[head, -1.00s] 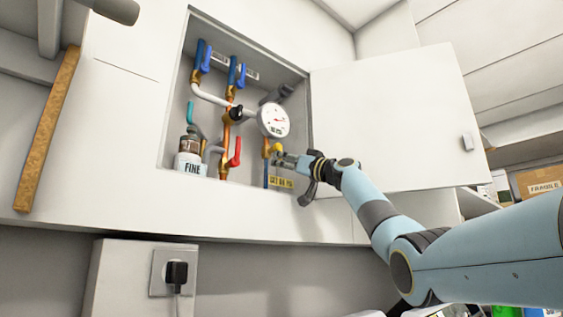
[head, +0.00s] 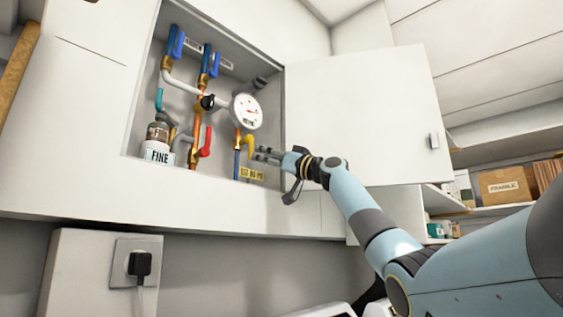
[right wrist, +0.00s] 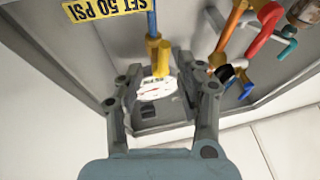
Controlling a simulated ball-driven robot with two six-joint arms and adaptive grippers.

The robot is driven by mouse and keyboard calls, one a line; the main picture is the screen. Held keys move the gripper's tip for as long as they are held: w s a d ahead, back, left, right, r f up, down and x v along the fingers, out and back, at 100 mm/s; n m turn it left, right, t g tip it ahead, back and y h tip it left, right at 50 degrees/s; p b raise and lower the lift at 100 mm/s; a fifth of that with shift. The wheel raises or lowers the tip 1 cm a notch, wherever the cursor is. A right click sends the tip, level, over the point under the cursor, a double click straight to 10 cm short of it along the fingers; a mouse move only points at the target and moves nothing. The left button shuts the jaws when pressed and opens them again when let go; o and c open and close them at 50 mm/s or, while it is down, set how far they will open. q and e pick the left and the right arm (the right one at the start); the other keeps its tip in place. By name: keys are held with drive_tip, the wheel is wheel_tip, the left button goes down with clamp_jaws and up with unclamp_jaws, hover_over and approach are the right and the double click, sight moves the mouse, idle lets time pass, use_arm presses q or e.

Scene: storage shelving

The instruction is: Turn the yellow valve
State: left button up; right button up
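The yellow valve (head: 249,142) sits low on the right-hand pipe in the open wall cabinet, below the round gauge (head: 246,111). My right gripper (head: 262,154) is just right of the valve, its fingers pointing left at it with a small gap. In the right wrist view, the yellow handle (right wrist: 161,58) shows between the spread fingers of the right gripper (right wrist: 158,80), near their tips, with the white gauge face behind. The fingers look open and hold nothing. I cannot tell the exact depth between fingers and handle. My left gripper is not in view.
Blue levers (head: 208,60), a red lever (head: 206,142) and a teal lever (head: 159,99) crowd the cabinet's left part. A jar (head: 158,144) stands at lower left. The cabinet door (head: 370,110) is open to the right. A yellow label (head: 251,173) lies below the valve.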

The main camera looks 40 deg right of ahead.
drive_tip(key=v, duration=0.7)
drive_tip(key=shift+s, duration=0.2)
drive_tip(key=shift+d, duration=0.1)
drive_tip(key=shift+f, duration=0.1)
